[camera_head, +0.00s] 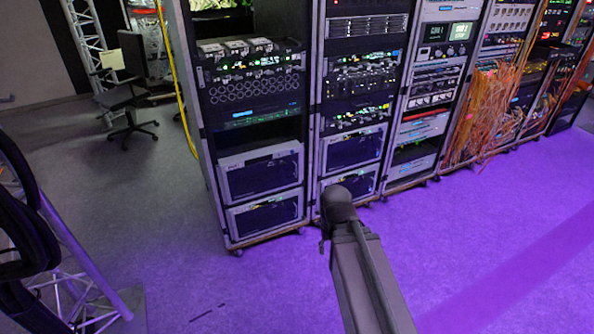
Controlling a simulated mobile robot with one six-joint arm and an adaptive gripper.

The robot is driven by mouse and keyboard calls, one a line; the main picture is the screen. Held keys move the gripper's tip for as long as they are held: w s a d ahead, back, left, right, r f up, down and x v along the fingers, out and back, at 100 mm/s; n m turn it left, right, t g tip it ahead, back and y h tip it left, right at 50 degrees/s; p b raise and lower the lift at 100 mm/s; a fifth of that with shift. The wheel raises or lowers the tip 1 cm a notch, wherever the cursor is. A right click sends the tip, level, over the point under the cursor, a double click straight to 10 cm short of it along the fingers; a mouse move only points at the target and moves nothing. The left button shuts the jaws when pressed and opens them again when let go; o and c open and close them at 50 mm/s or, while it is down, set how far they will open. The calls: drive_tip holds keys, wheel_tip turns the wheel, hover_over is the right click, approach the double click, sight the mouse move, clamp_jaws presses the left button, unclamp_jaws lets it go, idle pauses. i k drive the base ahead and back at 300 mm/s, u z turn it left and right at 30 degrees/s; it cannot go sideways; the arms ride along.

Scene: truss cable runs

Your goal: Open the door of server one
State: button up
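Several tall server racks stand in a row on castors. No readable label marks which one is server one. The leftmost rack (206,140) holds a row of round vents, a dark gap and two grey-framed units with dark fronts, the upper unit (262,172) and the lower unit (266,214). The second rack (313,110) has similar dark-fronted units (355,148) low down. I cannot tell whether any of these fronts is an open or shut door. My arm rises from the bottom edge, in front of the second rack's foot. My gripper is not visible.
Purple-lit floor (480,250) is clear in front of the racks. A truss with dark cables (25,215) stands at the left. An office chair (128,90) is behind it. A yellow cable (176,80) hangs beside the leftmost rack. Orange cables (490,110) spill from a rack at right.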

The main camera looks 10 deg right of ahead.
sight(243, 183)
drive_tip(key=u, duration=0.05)
drive_tip(key=i, duration=1)
drive_tip(key=z, duration=0.05)
